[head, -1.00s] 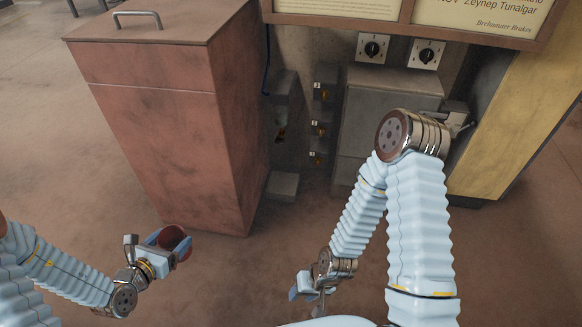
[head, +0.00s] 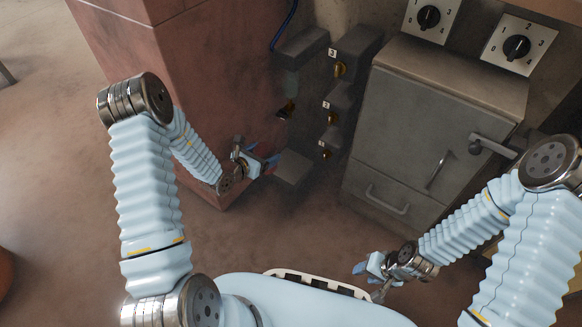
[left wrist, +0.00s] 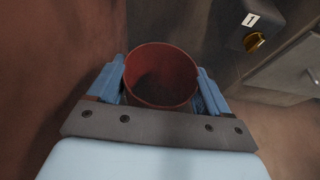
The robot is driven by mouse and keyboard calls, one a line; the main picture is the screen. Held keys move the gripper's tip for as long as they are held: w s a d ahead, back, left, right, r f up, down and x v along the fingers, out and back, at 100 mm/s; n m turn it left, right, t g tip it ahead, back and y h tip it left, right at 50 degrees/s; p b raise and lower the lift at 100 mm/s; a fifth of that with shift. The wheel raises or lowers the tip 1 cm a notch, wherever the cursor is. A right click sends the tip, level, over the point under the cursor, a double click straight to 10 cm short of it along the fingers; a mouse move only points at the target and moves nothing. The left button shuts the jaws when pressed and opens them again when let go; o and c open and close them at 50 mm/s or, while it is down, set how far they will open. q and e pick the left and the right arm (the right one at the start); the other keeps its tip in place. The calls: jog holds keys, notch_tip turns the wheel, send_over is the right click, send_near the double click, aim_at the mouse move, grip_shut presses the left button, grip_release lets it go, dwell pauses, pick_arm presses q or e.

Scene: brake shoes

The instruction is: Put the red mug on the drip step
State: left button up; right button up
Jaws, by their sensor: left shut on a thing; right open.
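The red mug (left wrist: 150,99) is upright between the blue fingers of my left gripper (left wrist: 160,88) in the left wrist view, with its open rim facing the camera. In the head view my left gripper (head: 264,163) is shut on it beside the red-brown cabinet; the mug can hardly be made out there. The drip step, a low grey block (head: 292,171), is just right of that gripper, below a dark dispenser. The mug appears apart from it, though the gap is hard to judge. My right gripper (head: 372,277) is open and empty at lower right.
The red-brown cabinet (head: 215,75) stands close on the left of my left gripper. Several numbered taps (head: 339,69) stick out above and right of the step. A grey cabinet (head: 435,120) with handles stands at right. Bare floor (head: 225,235) lies in front.

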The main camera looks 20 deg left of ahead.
pick_arm(q)
jog(key=w+d+f+b, duration=0.1)
jog(key=w+f, duration=0.3)
jog(key=w+d+f+b, duration=0.2)
jog(key=w+f, duration=0.2)
jog(key=w+d+f+b, duration=0.1)
jog(key=w+d+f, duration=0.1)
jog(key=w+f, duration=0.2)
jog(key=shift+f+b, duration=0.35)
jog(key=shift+a+r, duration=0.1)
jog(key=o, duration=1)
jog(key=shift+o, duration=0.2)
jog(key=p+v, duration=0.3)
jog(key=v, duration=0.8)
jog(key=shift+s+a+r, duration=0.1)
jog(key=shift+s+r, duration=0.1)
jog(key=shift+s, duration=0.35)
